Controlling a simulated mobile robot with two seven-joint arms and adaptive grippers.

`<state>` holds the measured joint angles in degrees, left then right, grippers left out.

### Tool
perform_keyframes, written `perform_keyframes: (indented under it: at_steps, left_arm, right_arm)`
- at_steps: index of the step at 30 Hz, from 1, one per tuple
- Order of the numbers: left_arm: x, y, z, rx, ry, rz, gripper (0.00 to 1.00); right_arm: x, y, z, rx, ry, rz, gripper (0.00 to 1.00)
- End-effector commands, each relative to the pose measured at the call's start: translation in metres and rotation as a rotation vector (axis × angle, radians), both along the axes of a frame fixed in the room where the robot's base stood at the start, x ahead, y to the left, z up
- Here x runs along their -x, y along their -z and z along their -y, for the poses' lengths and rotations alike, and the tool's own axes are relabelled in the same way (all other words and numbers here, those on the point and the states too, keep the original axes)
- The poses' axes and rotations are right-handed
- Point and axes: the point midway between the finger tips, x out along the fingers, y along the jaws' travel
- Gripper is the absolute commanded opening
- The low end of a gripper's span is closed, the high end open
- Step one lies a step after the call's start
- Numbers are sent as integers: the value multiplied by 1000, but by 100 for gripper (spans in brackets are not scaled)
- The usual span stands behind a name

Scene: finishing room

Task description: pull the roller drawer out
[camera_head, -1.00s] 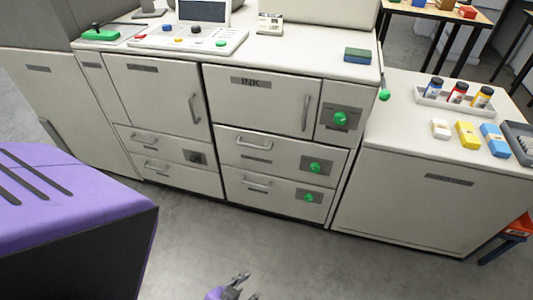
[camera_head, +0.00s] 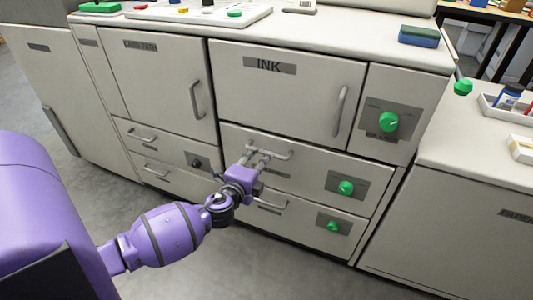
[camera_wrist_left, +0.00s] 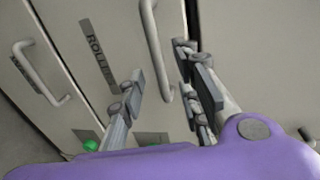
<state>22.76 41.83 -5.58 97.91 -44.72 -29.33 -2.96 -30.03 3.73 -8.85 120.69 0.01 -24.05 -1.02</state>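The roller drawer (camera_head: 312,168) is the upper of two drawers under the INK door, and its front is flush with the cabinet. Its pale bar handle (camera_head: 280,154) also shows in the left wrist view (camera_wrist_left: 154,45), beside a label reading ROLLER (camera_wrist_left: 98,55). My left gripper (camera_head: 256,160) is at the left part of this handle. In the left wrist view my left gripper (camera_wrist_left: 165,90) is open, with its fingers on either side of the bar; contact cannot be told. My right gripper is not in view.
A green knob (camera_head: 346,188) is on the drawer's right side. The lower drawer (camera_head: 295,220) has its own handle, partly behind my gripper. The INK door (camera_head: 285,100) is above, shut. Clear floor (camera_head: 270,270) lies in front of the cabinet.

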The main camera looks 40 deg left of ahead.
Motion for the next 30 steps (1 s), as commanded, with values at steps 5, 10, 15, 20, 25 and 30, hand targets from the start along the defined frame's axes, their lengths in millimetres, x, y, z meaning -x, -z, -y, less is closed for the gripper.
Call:
perform_keyframes:
  at_steps: [5,10,15,20,25,30]
  left_arm:
    - [-28,8,-7,1,0,-2,31]
    - [-51,13,-12,3,0,-2,31]
    - [-62,15,-15,5,-1,-3,31]
    - [-63,15,-15,6,0,-3,31]
    - [-63,15,-15,6,0,-3,23]
    - [-63,15,-15,6,0,-3,1]
  right_arm:
    - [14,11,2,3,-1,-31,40]
    - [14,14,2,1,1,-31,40]
    - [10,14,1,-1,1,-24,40]
    - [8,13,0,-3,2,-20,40]
    - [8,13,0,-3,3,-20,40]
    - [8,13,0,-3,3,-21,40]
